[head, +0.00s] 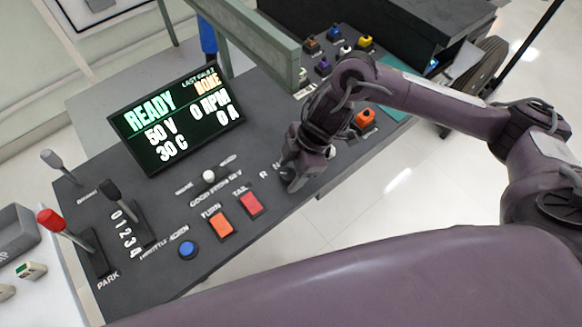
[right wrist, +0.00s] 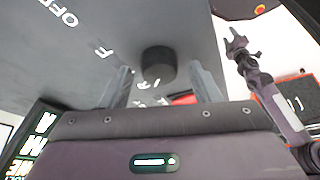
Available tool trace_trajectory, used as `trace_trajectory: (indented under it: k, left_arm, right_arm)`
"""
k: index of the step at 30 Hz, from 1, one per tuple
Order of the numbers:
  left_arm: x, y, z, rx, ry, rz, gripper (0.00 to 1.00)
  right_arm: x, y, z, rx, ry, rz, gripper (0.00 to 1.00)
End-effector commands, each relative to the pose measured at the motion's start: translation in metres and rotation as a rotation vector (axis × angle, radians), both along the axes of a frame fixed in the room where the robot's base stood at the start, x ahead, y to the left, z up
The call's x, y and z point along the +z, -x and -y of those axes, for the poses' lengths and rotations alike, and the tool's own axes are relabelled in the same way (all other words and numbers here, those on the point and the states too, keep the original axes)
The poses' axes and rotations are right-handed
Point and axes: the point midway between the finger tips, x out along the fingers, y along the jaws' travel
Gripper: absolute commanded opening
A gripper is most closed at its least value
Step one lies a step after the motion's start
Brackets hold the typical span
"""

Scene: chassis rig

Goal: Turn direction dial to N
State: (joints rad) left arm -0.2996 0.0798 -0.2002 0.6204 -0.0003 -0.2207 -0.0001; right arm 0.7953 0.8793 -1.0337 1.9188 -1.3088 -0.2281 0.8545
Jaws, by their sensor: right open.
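The direction dial (right wrist: 158,64) is a dark round knob on the grey panel in the right wrist view. Small white letters lie near it; in the head view R and N show beside my right gripper. My right gripper (head: 290,172) is over the panel at the dial and hides most of it in the head view. In the right wrist view its two fingers (right wrist: 163,88) are apart, with the dial showing between and beyond them. I cannot tell whether they touch it or where it points. My left gripper (right wrist: 233,42) shows small at the right there, its fingers apart.
A display (head: 175,117) reads READY. The orange TURN button (head: 220,225), red TAIL button (head: 250,203) and blue HORN button (head: 187,250) are left of the dial. Several coloured buttons lie beyond my right arm.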

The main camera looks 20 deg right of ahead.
Motion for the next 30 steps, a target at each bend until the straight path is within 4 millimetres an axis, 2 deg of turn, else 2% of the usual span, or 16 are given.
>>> trace_trajectory:
  k: [1, 11, 20, 30]
  left_arm:
    - [0.000, 0.000, 0.000, 0.000, 0.000, 0.000, 0.48]
    - [0.000, 0.000, 0.000, 0.000, 0.000, 0.000, 0.48]
    - [0.010, 0.000, 0.000, 0.000, 0.000, 0.001, 0.48]
    - [0.049, 0.000, 0.000, 0.000, 0.000, 0.001, 0.48]
  right_arm:
    - [0.000, 0.000, 0.000, 0.000, 0.000, 0.000, 0.54]
    - [0.000, 0.000, 0.000, 0.001, 0.000, 0.000, 0.12]
    - [0.003, 0.001, 0.000, -0.045, 0.000, -0.003, 0.12]
    - [0.007, 0.004, 0.000, -0.276, 0.000, -0.005, 0.12]
